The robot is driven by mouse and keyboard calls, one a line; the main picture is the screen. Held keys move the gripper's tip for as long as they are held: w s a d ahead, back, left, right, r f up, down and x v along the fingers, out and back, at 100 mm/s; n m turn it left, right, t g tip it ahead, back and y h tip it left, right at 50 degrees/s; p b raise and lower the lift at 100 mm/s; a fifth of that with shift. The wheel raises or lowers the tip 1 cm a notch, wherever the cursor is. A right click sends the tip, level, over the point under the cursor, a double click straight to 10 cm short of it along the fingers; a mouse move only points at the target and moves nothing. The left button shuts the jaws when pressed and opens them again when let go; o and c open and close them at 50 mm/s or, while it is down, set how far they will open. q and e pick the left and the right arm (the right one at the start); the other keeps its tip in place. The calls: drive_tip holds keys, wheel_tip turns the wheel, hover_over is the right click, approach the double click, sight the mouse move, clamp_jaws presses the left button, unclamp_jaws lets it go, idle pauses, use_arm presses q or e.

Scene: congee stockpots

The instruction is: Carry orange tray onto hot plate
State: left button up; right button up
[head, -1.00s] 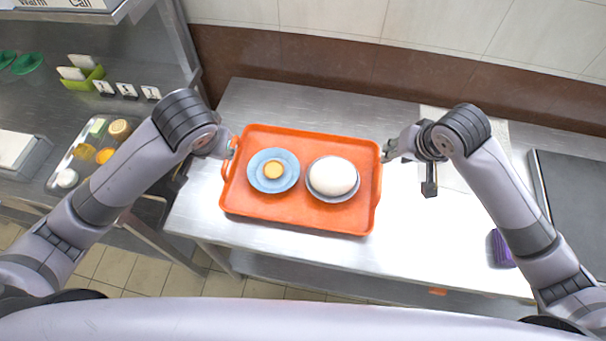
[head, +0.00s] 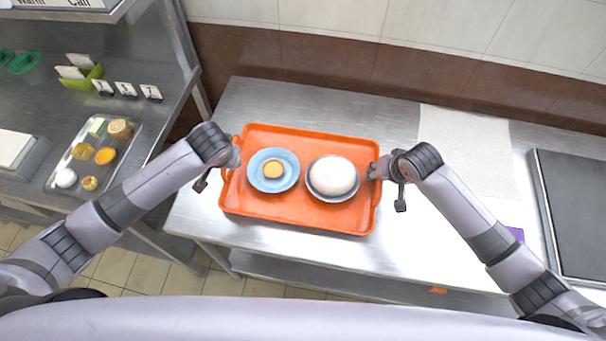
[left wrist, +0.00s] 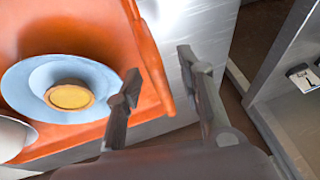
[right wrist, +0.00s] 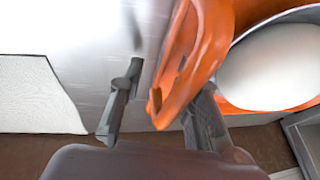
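The orange tray (head: 300,219) lies flat on the steel table and holds a blue plate (head: 285,184) with a small yellow-orange item, and a bowl (head: 318,194) with a large white dome. My left gripper (head: 236,163) is at the tray's left handle; in the left wrist view its fingers (left wrist: 160,82) are apart, with the tray's rim (left wrist: 148,50) between or just beyond them. My right gripper (head: 374,172) is at the right handle; in the right wrist view its fingers (right wrist: 165,88) are apart on either side of the handle (right wrist: 187,60). A dark flat plate (head: 580,210), apparently the hot plate, is at far right.
A pale sheet (head: 465,150) lies between the tray and the dark plate. A purple item (head: 516,233) is partly hidden by my right arm. A left counter holds a metal tray (head: 75,165) of small foods. A wall (head: 400,65) stands behind the table.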

use_arm(q)
drive_tip(key=shift+w+f, duration=0.15)
drive_tip(key=shift+f, duration=0.1)
use_arm(e)
drive_tip(key=shift+w+f, duration=0.1)
drive_tip(key=shift+f, duration=0.15)
use_arm(q)
drive_tip(key=shift+c, duration=0.2)
use_arm(e)
drive_tip(key=shift+c, duration=0.2)
use_arm(q)
drive_tip(key=shift+a, duration=0.1)
drive_tip(key=c, duration=0.7)
use_arm(e)
drive_tip(key=c, duration=0.7)
use_arm(q)
clamp_jaws()
drive_tip(key=shift+a, duration=0.2)
use_arm(e)
drive_tip(key=shift+w+r, duration=0.2)
